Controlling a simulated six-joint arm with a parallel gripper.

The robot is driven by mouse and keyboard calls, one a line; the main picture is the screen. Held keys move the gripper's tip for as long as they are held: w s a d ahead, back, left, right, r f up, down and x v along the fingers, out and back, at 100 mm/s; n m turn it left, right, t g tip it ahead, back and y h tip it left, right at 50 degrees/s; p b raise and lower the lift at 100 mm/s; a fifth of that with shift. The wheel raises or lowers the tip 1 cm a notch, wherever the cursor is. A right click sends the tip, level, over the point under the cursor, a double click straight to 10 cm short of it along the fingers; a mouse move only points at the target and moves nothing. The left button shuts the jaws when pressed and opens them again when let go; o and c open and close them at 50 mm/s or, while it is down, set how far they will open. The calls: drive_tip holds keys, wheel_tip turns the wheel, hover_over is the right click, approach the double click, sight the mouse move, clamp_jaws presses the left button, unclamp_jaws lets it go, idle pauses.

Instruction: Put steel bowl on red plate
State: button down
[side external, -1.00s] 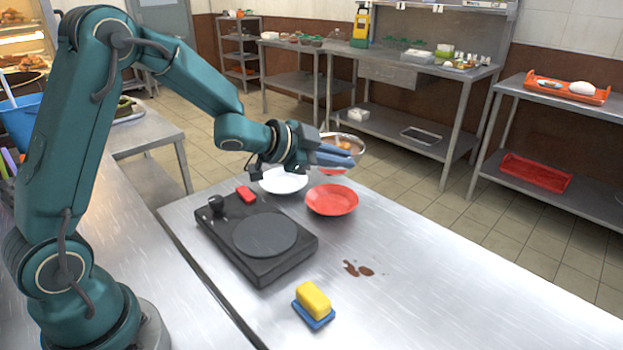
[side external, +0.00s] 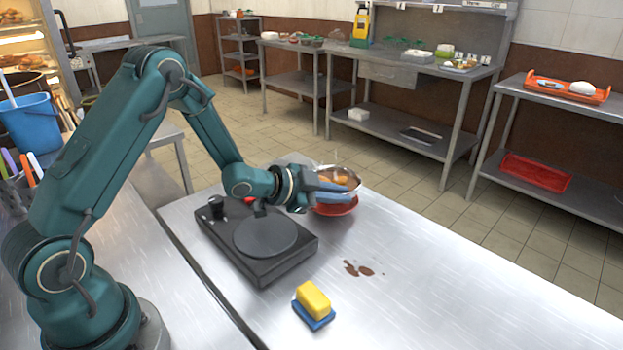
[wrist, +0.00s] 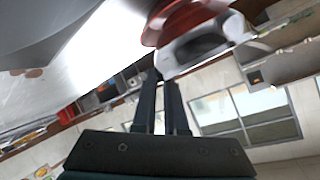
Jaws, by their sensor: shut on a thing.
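In the side view, the steel bowl (side external: 349,180), with orange contents, is over the red plate (side external: 338,210). It looks roughly upright. I cannot tell whether its base touches the plate. My gripper (side external: 340,188) is shut on the bowl's near side, and its blue-grey fingers cover part of the bowl. The plate's rim shows below the bowl and fingers. In the wrist view, my gripper (wrist: 160,78) has its fingers close together, and a red dish (wrist: 188,22) shows at the top.
A black burner (side external: 265,237) stands left of the plate. A yellow block on a blue base (side external: 314,308) sits near the front, and brown spills (side external: 357,269) mark the table. The table's right side is clear. Its back edge runs close behind the plate.

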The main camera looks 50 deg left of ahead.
drive_tip(key=shift+f, duration=0.35)
idle(0.6)
drive_tip(key=c, duration=0.9)
unclamp_jaws()
drive_tip(key=shift+f, duration=0.1)
drive_tip(key=shift+c, duration=1.3)
drive_tip(key=shift+s, duration=0.15)
drive_tip(key=shift+v, duration=2.4)
wheel_tip(320, 180, up, 7)
